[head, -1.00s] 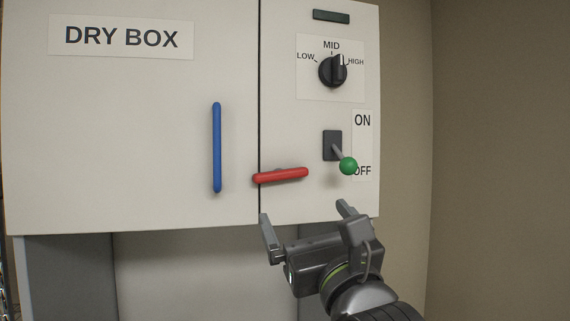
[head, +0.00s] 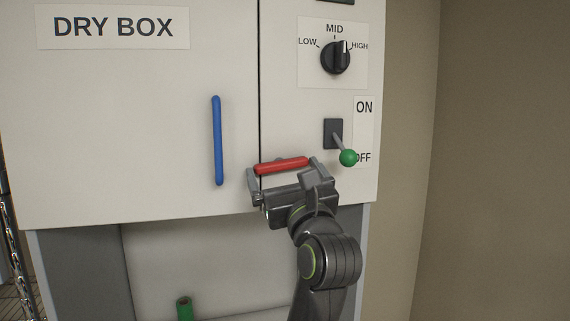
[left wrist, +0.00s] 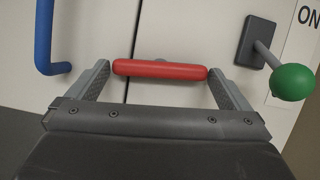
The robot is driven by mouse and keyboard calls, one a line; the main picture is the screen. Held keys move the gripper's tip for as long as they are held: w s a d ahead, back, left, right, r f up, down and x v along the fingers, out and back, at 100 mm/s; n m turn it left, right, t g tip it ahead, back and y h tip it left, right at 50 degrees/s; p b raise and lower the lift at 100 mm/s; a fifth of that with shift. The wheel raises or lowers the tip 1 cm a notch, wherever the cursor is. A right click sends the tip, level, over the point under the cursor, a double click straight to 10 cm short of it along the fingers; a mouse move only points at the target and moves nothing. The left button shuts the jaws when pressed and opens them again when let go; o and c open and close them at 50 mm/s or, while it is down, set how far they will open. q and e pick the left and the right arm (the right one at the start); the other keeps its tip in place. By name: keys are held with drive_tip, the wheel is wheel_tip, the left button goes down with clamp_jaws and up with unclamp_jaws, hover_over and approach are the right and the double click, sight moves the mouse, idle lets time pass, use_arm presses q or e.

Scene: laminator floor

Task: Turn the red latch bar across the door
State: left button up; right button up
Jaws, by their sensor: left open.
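The red latch bar (head: 282,165) lies nearly level across the seam between the door (head: 110,120) and the control panel, its right end slightly higher in the head view. My left gripper (head: 285,173) is open, with one finger near each end of the bar. In the left wrist view, the bar (left wrist: 160,69) spans the space between the two open fingertips (left wrist: 160,75). I cannot tell whether the fingers touch its ends. My right gripper is not in view.
A blue vertical handle (head: 217,140) stands left of the latch. The switch lever with a green knob (head: 348,158) is close to the right of my gripper and points toward OFF. A black dial (head: 336,58) is above. A green cylinder (head: 185,308) is below the cabinet.

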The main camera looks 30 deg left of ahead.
use_arm(q)
drive_tip(key=shift+w, duration=0.1)
drive_tip(key=shift+a+r, duration=0.1)
drive_tip(key=c, duration=0.6)
drive_tip(key=shift+m+t+h, duration=0.3)
drive_tip(key=shift+m+t, duration=0.2)
drive_tip(key=shift+m, duration=0.7)
drive_tip(key=o, duration=0.6)
